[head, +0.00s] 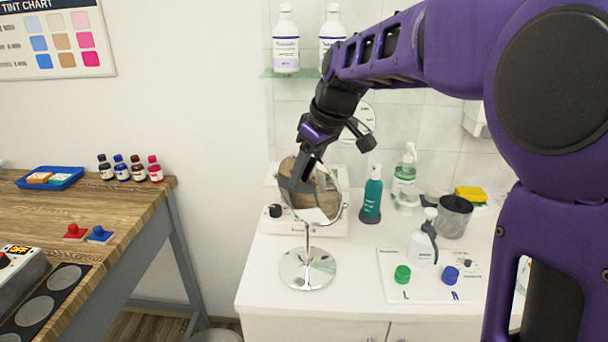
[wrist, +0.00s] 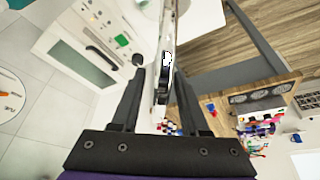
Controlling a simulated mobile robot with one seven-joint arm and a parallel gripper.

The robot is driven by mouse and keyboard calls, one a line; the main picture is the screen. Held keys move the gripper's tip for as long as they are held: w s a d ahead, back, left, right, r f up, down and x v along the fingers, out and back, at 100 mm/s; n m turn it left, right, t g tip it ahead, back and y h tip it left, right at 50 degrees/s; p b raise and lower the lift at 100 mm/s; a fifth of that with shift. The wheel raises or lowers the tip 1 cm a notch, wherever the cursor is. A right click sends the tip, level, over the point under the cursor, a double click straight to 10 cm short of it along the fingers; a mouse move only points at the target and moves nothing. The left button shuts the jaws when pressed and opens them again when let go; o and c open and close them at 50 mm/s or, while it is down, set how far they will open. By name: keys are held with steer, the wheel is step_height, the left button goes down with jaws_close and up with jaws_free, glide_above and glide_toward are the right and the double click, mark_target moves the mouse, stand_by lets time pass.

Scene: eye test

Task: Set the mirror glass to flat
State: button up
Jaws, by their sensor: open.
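The round mirror glass (head: 328,203) sits in a thin rim on a stem above a round chrome base (head: 307,270) on the white counter. Its face shows in the head view, but its exact tilt is hard to tell. My gripper (head: 296,186) is at the upper left part of the glass and hides some of it. In the wrist view my gripper (wrist: 160,62) is open, and the mirror (wrist: 163,85) shows nearly edge-on between the two fingers. Whether a finger touches it I cannot tell.
A white box with a black knob (head: 275,211) stands close behind the mirror. A teal bottle (head: 372,196) is to its right. A white board with a green knob (head: 402,273) and a blue knob (head: 449,274) lies at front right. A wooden table (head: 100,210) stands left, across a gap.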

steer(key=shift+w+a+f, duration=0.1)
steer(key=shift+f, duration=0.2)
jaws_close()
stand_by(1.3)
